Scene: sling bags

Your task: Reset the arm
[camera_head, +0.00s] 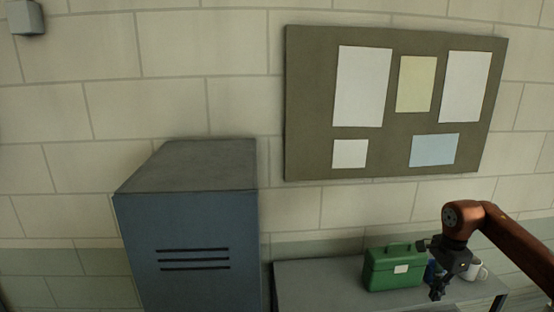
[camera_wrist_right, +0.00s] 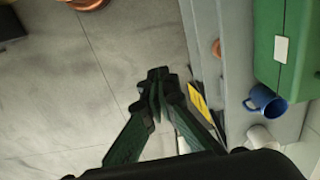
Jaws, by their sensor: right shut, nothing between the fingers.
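My right gripper (camera_head: 438,290) is in the lower right of the head view, pointing down in front of the grey bench. It also shows in the right wrist view (camera_wrist_right: 157,84), where its fingertips are together with nothing between them. Its dark fingers hang over the grey floor, beside the bench edge, apart from every object. My right arm comes in from the right. My left gripper is in neither view.
A green box with a handle (camera_head: 392,268), a blue mug (camera_wrist_right: 266,101) and a white mug (camera_head: 478,271) stand on the grey bench (camera_head: 318,276). A blue locker (camera_head: 190,240) stands left. A notice board (camera_head: 310,100) hangs behind.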

